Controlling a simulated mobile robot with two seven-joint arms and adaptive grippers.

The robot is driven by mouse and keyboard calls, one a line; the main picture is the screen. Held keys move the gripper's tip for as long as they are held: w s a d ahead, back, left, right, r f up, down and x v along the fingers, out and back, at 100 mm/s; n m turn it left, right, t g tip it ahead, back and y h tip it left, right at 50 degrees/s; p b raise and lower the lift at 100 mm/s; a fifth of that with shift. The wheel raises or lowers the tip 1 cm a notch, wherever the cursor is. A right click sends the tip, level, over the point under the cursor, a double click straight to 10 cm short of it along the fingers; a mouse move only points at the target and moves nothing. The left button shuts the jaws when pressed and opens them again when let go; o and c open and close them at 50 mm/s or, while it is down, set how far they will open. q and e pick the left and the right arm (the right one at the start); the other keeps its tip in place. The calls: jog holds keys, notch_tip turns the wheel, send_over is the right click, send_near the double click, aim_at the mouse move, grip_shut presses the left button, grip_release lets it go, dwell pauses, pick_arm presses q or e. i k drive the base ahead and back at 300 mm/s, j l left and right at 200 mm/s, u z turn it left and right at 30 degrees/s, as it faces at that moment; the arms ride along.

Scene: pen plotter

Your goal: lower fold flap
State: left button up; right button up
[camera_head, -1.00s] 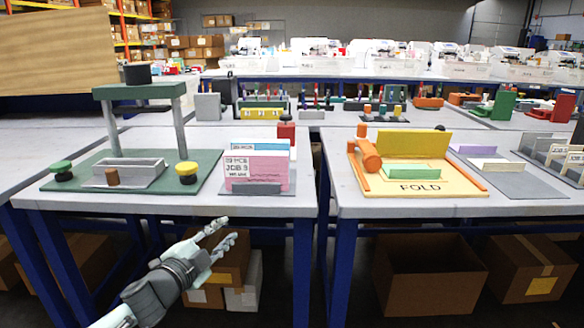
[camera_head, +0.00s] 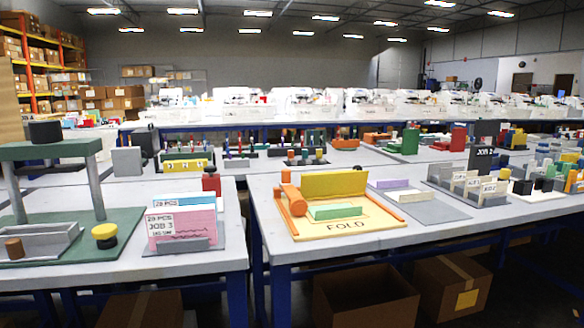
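The fold station (camera_head: 365,226) is a pale yellow board marked FOLD, on the table right of the gap. Its yellow flap (camera_head: 334,184) stands upright, leaning slightly back, at the rear of the board. A green block (camera_head: 335,212) sits in front of the flap. An orange bar with a roller (camera_head: 293,200) runs along the left side of the board. Neither of my grippers shows in the head view.
Left of the gap, a rack of pink and blue job cards (camera_head: 182,228) and a green press base (camera_head: 118,228) stand on the left table. A grey tray (camera_head: 430,207) with a purple block (camera_head: 388,183) lies right of the fold station. Cardboard boxes (camera_head: 365,298) sit under the tables.

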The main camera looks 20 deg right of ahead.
aim_at(322, 185)
jog(key=i+l+u, duration=0.25)
jog(key=l+u, duration=0.25)
jog(key=i+l+u, duration=0.1)
jog(key=l+u, duration=0.15)
jog(key=l, duration=0.2)
jog(key=i+l+u, duration=0.1)
jog(key=l, duration=0.45)
jog(key=i+l+u, duration=0.1)
jog(key=l, duration=0.5)
